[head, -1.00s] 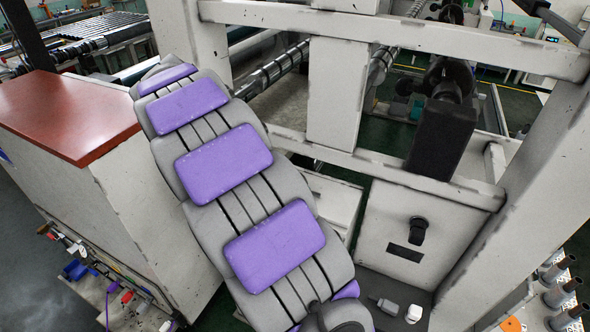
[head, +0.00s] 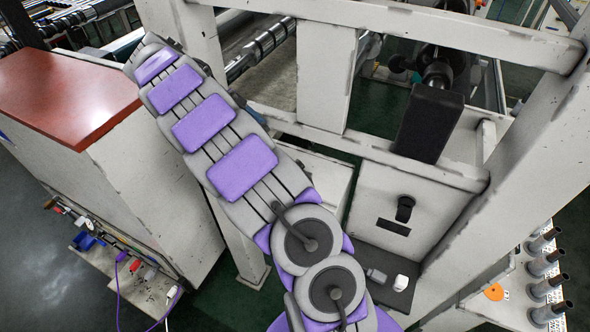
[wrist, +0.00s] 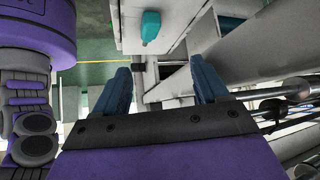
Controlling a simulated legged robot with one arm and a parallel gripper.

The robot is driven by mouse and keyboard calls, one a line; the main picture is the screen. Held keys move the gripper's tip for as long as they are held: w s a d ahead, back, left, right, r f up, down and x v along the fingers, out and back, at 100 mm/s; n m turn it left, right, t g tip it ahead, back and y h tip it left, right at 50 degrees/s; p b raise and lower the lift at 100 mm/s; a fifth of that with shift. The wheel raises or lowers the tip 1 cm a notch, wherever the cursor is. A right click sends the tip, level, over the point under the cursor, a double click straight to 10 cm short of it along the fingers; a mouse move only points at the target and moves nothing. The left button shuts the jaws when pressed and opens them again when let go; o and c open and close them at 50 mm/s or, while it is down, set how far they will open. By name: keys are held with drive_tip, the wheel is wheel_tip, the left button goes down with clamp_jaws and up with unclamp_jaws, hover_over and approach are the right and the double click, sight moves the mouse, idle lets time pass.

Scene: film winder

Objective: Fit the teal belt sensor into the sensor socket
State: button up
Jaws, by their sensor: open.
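A small teal block (wrist: 150,27), which looks like the belt sensor, sits against a pale machine surface at the top of the wrist view. My gripper (wrist: 160,88) is open there. Its two blue fingers are spread wide with nothing between them. The teal block lies beyond the fingertips, apart from them. In the head view my arm hides the gripper, and I do not make out the teal sensor. A pale panel (head: 372,190) there carries a black knob and a dark slot (head: 393,227). I cannot tell whether the slot is the sensor socket.
A cabinet with a red-brown top (head: 60,95) stands left of my arm. A pale frame post (head: 327,75) and crossbars stand to the right. A small grey piece (head: 376,276) and a white piece (head: 400,283) lie on a dark ledge. Metal rollers (wrist: 290,88) are right of my gripper.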

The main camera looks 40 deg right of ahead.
drive_tip(key=s+a+f+b, duration=0.2)
drive_tip(key=a+b, duration=0.2)
drive_tip(key=d+f, duration=0.1)
drive_tip(key=d, duration=0.1)
drive_tip(key=s+d+f, duration=0.1)
drive_tip(key=d, duration=0.1)
drive_tip(key=s+d+f, duration=0.1)
drive_tip(key=d, duration=0.1)
drive_tip(key=shift+d+p, duration=0.3)
drive_tip(key=shift+p, duration=0.1)
drive_tip(key=shift+d+f, duration=0.2)
drive_tip(key=shift+f, duration=0.05)
drive_tip(key=shift+s+a+f, duration=0.15)
drive_tip(key=shift+s+a, duration=0.05)
drive_tip(key=shift+s, duration=0.05)
drive_tip(key=shift+a, duration=0.9)
drive_tip(key=shift+s+a+f, duration=0.1)
drive_tip(key=shift+s+f, duration=0.05)
drive_tip(key=shift+f, duration=0.05)
drive_tip(key=shift+s+f+p, duration=0.1)
drive_tip(key=shift+f+p, duration=0.1)
drive_tip(key=shift+p, duration=0.2)
drive_tip(key=d+f, duration=0.1)
drive_tip(key=s+d, duration=0.1)
drive_tip(key=d+f+p, duration=0.1)
drive_tip(key=d, duration=0.1)
drive_tip(key=shift+s+f, duration=0.3)
drive_tip(key=shift+s+d+f, duration=0.1)
drive_tip(key=shift+f, duration=0.15)
